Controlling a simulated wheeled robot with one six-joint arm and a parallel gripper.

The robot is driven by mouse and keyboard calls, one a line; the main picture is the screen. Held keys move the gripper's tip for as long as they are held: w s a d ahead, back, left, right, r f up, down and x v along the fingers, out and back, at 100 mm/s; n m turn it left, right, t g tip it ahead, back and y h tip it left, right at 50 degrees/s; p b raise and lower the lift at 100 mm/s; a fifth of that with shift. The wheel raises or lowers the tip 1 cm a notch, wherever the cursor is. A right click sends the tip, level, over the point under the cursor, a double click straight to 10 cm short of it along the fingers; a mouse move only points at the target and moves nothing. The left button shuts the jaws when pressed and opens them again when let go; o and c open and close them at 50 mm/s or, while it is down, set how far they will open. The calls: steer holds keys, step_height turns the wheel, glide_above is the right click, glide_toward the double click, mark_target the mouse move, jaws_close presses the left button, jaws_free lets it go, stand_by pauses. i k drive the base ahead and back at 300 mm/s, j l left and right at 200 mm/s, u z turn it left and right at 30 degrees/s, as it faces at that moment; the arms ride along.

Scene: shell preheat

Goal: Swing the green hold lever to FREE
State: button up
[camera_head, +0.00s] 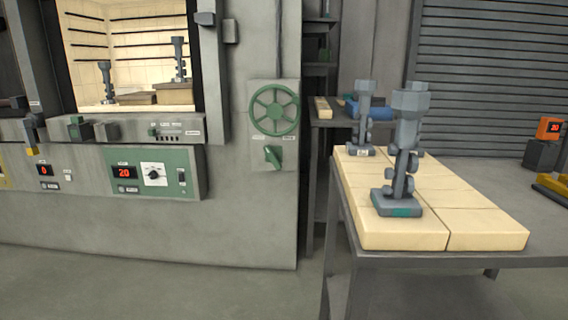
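A green lever (272,157) sits on a grey plate under a green handwheel (274,110), on the front of the furnace at the picture's middle. Its handle looks tilted, and small marks beside it are too small to read. I cannot read a label that tells which of these is the hold lever. My gripper is not in view.
A green control panel (155,173) shows a red 20. The furnace opening (130,45) holds grey shell pieces on blocks. At right, a table carries pale bricks (480,215) with several grey shell trees (405,140). Floor (160,270) in front is clear.

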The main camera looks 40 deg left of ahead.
mark_target(272, 155)
steer(key=j+u, duration=0.1)
steer(key=u, duration=1.45)
